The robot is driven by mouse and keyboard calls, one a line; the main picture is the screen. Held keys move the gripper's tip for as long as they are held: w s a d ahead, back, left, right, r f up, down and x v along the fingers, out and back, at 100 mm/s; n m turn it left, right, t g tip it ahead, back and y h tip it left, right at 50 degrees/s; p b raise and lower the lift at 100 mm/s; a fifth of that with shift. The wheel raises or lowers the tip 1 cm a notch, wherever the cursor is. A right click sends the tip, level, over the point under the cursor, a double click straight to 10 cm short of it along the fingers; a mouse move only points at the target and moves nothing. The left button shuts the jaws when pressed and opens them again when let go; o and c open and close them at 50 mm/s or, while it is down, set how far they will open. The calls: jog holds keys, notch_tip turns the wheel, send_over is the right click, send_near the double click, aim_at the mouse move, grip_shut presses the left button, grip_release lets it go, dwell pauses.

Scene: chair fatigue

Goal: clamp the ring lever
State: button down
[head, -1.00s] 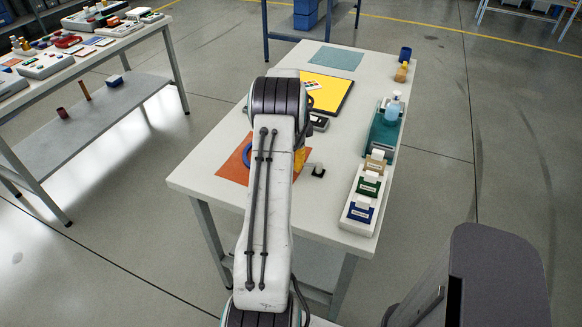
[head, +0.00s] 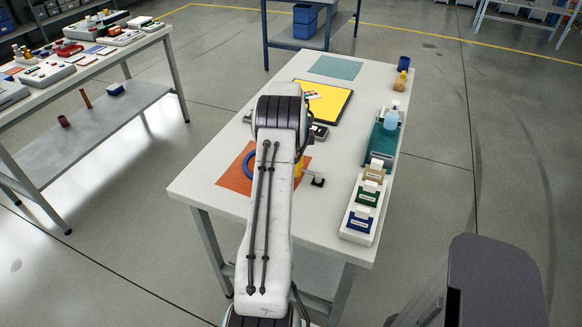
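A blue ring (head: 248,159) shows on an orange-red mat (head: 234,179) on the white table; my arm covers its right part. A yellow-orange piece (head: 299,167) shows just right of my arm, partly hidden by it. A small black block with a thin pale bar (head: 318,181) sits at the mat's right edge. I cannot tell which of these parts belong to the ring lever. My gripper is hidden behind my own arm, so its fingers and any contact do not show.
A yellow board (head: 328,103) and a teal mat (head: 336,67) lie farther back. A teal tray (head: 379,147) with a blue bottle (head: 392,118) and a white rack of labelled boxes (head: 357,226) line the right edge. The table's front left is clear.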

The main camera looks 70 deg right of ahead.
jog(key=shift+f, duration=0.15)
jog(key=c, duration=0.9)
grip_release()
jog(key=shift+o, duration=0.2)
notch_tip(320, 180, up, 12)
dwell(0.3)
